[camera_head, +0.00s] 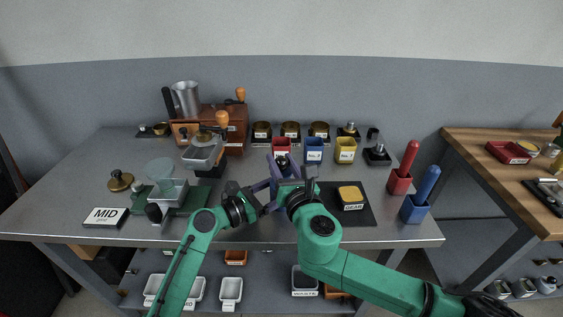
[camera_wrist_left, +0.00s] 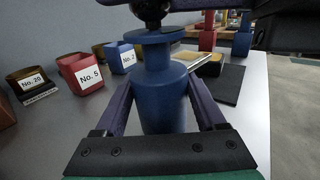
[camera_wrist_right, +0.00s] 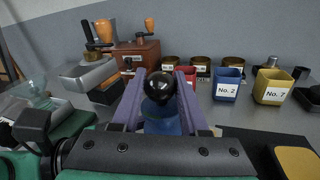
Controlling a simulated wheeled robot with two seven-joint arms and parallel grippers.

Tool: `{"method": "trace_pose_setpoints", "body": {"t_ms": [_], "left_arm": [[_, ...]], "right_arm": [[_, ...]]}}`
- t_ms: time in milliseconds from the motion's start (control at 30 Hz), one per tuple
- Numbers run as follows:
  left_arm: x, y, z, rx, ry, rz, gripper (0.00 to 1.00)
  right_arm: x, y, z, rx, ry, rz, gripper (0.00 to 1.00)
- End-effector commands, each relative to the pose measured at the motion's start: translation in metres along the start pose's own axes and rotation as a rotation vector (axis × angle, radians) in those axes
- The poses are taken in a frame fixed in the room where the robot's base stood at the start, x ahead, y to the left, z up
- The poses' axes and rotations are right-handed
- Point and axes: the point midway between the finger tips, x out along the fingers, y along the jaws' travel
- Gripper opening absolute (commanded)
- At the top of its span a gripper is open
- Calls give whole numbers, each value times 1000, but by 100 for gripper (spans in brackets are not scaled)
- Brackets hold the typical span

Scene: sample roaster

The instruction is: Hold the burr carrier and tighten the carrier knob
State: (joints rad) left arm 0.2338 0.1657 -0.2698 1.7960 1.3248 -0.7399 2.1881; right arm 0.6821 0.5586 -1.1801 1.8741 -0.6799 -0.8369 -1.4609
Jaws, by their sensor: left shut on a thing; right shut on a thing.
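The burr carrier is a blue cylinder with a flange; it stands upright in the left wrist view (camera_wrist_left: 163,95). The carrier knob is a black ball on top of it, clearest in the right wrist view (camera_wrist_right: 160,86). My left gripper (camera_wrist_left: 165,108) is shut on the blue carrier body, one finger on each side. My right gripper (camera_wrist_right: 160,95) is shut on the black knob above, its fingers on either side. In the head view both grippers meet at the table's front middle, and my right gripper (camera_head: 285,175) hides most of the carrier.
Red (camera_head: 281,145), blue (camera_head: 313,151) and yellow (camera_head: 345,150) bins stand behind the grippers. A dark mat (camera_head: 362,212) with a yellow-topped box (camera_head: 351,195) lies to the right. A wooden grinder (camera_head: 237,117) stands back left. A green mat (camera_head: 197,203) lies left.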

Motion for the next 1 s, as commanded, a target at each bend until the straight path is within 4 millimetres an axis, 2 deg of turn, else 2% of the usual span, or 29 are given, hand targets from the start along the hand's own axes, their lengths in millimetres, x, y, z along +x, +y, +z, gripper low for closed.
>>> {"method": "trace_pose_setpoints", "body": {"t_ms": [500, 733, 1000], "left_arm": [[1, -2, 2, 1, -3, -6, 0], [1, -3, 2, 2, -3, -7, 0], [1, -3, 2, 2, -3, -7, 0]], "right_arm": [[1, 0, -1, 2, -83, -453, 0], [1, -2, -1, 1, -108, -580, 0], [0, -2, 0, 0, -122, -644, 0]]}}
